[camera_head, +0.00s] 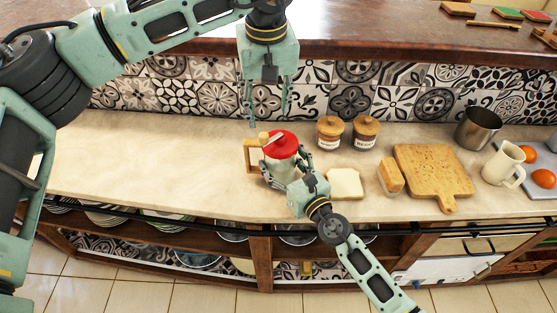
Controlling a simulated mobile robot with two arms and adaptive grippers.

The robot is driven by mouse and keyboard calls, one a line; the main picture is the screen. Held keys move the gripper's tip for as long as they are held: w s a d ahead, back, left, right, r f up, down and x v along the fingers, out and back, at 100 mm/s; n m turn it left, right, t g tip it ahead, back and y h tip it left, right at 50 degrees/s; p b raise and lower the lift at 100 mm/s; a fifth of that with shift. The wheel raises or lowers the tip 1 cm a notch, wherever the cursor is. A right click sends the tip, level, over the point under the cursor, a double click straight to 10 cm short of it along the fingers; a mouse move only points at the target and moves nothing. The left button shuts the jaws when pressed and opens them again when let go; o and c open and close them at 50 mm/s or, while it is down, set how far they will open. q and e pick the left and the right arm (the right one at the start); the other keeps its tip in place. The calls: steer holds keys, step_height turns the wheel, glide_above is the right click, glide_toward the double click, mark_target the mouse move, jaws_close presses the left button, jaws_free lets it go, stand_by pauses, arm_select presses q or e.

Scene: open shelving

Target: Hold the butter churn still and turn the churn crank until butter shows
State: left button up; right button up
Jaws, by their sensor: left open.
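The butter churn (283,150) stands upright on the counter, a glass jar with a red lid and a wooden handle (250,155) at its left. The churn crank (270,138) lies across the lid, with a pale wooden knob at its left end. My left gripper (267,119) points down from above, open and empty, its fingertips a little above and behind the crank knob. My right gripper (287,170) comes from the front right, with its fingers around the jar on both sides. The jar's contents are mostly hidden by this gripper, and I cannot make out butter.
Two lidded jars (331,134) stand behind right. The counter left of the churn is clear. A wooden shelf (370,40) overhangs behind.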

mark_target(263, 135)
arm_select(q)
steer(key=shift+w+a+r+m, duration=0.3)
steer(key=shift+a+m, duration=0.15)
steer(key=shift+m, duration=0.45)
steer(key=shift+w+a+f, duration=0.1)
steer(key=shift+f+m, duration=0.15)
steer(key=shift+m, duration=0.15)
step_height(263, 135, down, 10)
steer(key=shift+c, duration=0.6)
jaws_close()
steer(key=shift+a, duration=0.1)
